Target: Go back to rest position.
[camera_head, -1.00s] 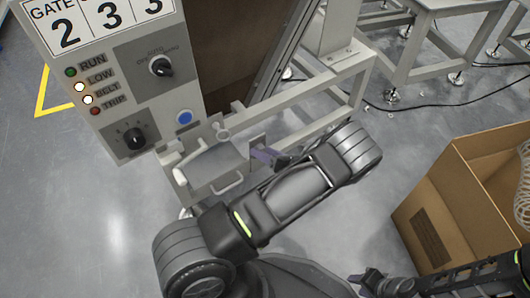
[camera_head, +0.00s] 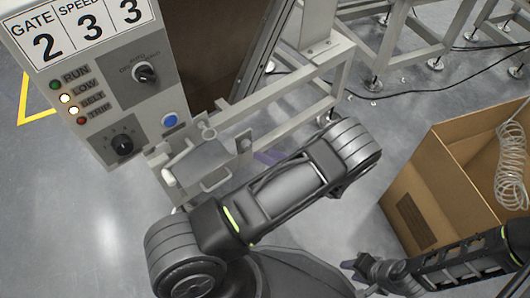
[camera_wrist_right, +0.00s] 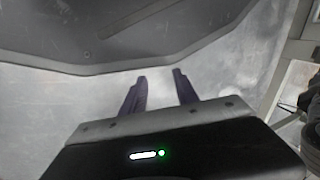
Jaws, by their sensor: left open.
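My left gripper (camera_head: 270,157) shows only as a purple finger part in the head view, beside the grey bracket of the machine. My left forearm, bent across the middle of the picture, hides the rest of it. It appears empty. My right gripper (camera_head: 366,268) is low in the head view, right of centre, at the end of my dark arm from the right. In the right wrist view its two purple fingers (camera_wrist_right: 160,86) stand apart with nothing between them.
A control panel (camera_head: 100,100) with knobs and a blue button stands at upper left. A grey bracket with a handle (camera_head: 200,162) is below it. An open cardboard box (camera_head: 410,215) with a coiled hose (camera_head: 512,165) is at right. Metal frames (camera_head: 375,45) stand behind.

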